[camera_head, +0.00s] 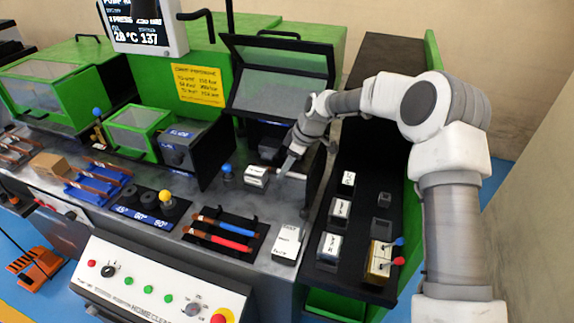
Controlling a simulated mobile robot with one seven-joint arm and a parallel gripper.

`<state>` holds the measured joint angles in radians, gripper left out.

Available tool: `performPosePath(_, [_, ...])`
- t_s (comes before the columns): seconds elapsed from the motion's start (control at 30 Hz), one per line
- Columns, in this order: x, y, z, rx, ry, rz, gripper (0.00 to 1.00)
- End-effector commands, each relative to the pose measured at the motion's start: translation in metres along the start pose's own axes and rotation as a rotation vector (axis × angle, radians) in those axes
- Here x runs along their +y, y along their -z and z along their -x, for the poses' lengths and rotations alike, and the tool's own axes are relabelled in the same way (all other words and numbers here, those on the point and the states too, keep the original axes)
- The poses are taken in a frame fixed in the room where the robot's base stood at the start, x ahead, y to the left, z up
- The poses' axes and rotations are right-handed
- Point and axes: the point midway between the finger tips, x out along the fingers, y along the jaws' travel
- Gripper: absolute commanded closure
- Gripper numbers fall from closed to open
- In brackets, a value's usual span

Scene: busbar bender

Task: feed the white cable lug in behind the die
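My gripper (289,165) reaches in from the right, in front of the open-lidded green station, and points down and left. A small pale grey piece shows at its tip. I cannot tell whether this is a finger or the lug, or whether the fingers are shut. A labelled grey-white block (256,178), possibly the die, sits left of and a little below the gripper tip, with a gap between them. No white cable can be made out clearly.
The raised lid (280,78) stands behind my gripper. A blue-knobbed post (227,172) is left of the block. A white labelled box (287,243) stands in front.

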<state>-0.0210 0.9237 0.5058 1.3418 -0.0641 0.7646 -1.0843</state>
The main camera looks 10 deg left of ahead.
Motion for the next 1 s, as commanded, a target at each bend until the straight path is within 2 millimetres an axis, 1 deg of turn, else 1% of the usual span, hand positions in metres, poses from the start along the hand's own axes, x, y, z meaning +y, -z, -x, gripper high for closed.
performPosePath(0.03, [0.0, 0.0, 0.0001, 0.0, 0.0, 0.0, 0.58])
performPosePath(0.17, [0.0, 0.0001, 0.0002, 0.0, 0.0, 0.0, 0.81])
performPosePath(0.2, [0.0, 0.0, 0.0002, 0.0, 0.0, 0.0, 0.88])
performPosePath(0.27, [0.0, 0.0, 0.0002, 0.0, 0.0, 0.0, 0.99])
performPosePath(0.63, [0.0, 0.0003, 0.0002, 0.0, 0.0, 0.0, 1.0])
performPosePath(1.0, [0.0002, 0.0064, -0.0022, 0.001, 0.0, 0.0, 1.0])
